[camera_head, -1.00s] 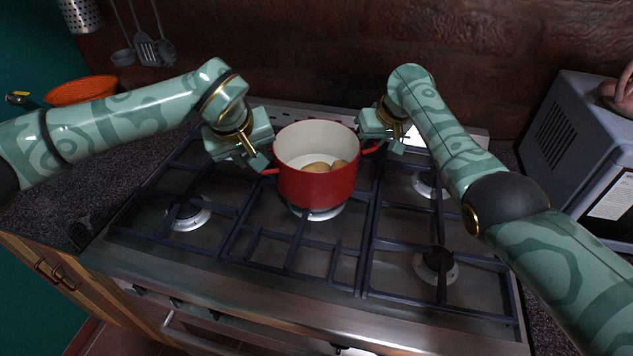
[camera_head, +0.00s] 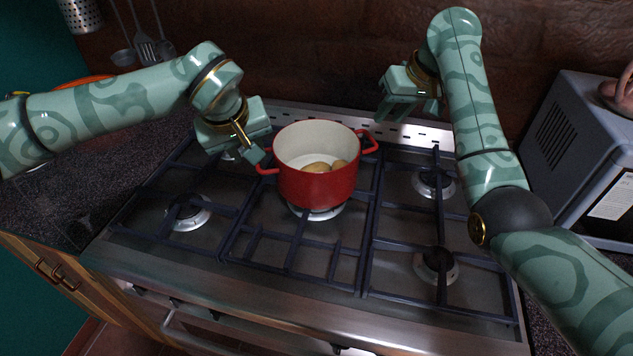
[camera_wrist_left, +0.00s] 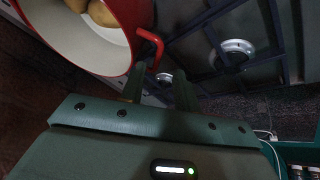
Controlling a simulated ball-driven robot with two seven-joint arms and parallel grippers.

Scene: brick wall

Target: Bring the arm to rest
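A red pot (camera_head: 316,186) with a cream inside stands upright on the stove's middle burner. Several round tan items (camera_head: 318,167), perhaps potatoes, lie in it. My left gripper (camera_head: 256,152) is beside the pot's left handle (camera_head: 267,170). In the left wrist view my left gripper's two fingers (camera_wrist_left: 160,86) stand apart, with the red handle (camera_wrist_left: 151,46) just past their tips. My right gripper (camera_head: 385,100) is raised behind and right of the pot. It is clear of the right handle (camera_head: 370,142), looks open and is empty.
The stove (camera_head: 200,265) has dark grates and bare burners around the pot. A grey appliance (camera_head: 585,150) stands at the right. An orange bowl (camera_head: 85,83) is partly hidden behind my left arm. Utensils hang at the back left.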

